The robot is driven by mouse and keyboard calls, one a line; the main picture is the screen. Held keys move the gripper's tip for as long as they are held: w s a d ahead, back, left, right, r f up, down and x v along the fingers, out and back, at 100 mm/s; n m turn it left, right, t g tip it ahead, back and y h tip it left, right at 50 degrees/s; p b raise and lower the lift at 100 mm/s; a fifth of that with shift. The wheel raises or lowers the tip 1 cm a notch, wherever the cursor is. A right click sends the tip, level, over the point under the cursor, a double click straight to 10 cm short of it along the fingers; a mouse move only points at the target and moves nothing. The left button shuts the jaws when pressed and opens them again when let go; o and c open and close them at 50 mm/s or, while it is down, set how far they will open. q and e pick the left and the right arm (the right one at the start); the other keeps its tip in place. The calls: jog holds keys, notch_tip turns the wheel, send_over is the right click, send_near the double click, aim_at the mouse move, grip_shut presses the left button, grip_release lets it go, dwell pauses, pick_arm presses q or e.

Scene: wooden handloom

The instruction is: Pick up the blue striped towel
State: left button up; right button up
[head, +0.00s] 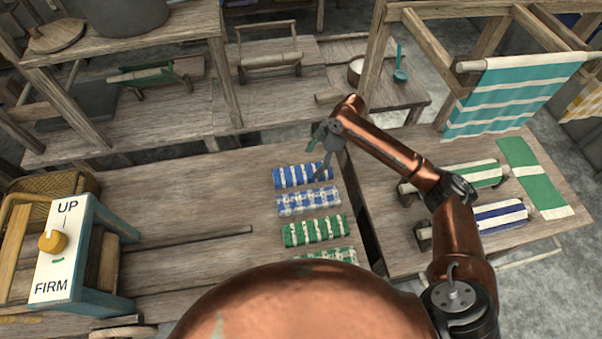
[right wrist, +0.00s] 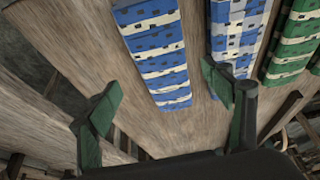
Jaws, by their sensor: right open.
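The blue striped towel (head: 303,174) is a blue-and-white roll at the far end of a row of rolled towels on the wooden table. It also shows in the right wrist view (right wrist: 155,45), ahead of the fingers and roughly between them in the picture. My right gripper (head: 318,155) is open and empty at the far side of this towel. Its tip overlaps the towel in the head view, and I cannot tell if they touch. The green-tipped fingers are wide apart in the right wrist view (right wrist: 163,83). My left gripper is not in view.
A blue checked roll (head: 308,201) lies close beside it, then a green striped roll (head: 315,231) and a partly hidden green one. The right-hand table (head: 400,260) holds other striped cloths. A box with an orange knob (head: 53,243) stands left; the table between is largely clear.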

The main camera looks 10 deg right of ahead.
aim_at(305, 171)
jog(key=x, duration=0.6)
jog(key=shift+s+a+r+b, duration=0.1)
jog(key=shift+a+b, duration=0.2)
jog(key=shift+b, duration=0.1)
jog(key=c, duration=1.3)
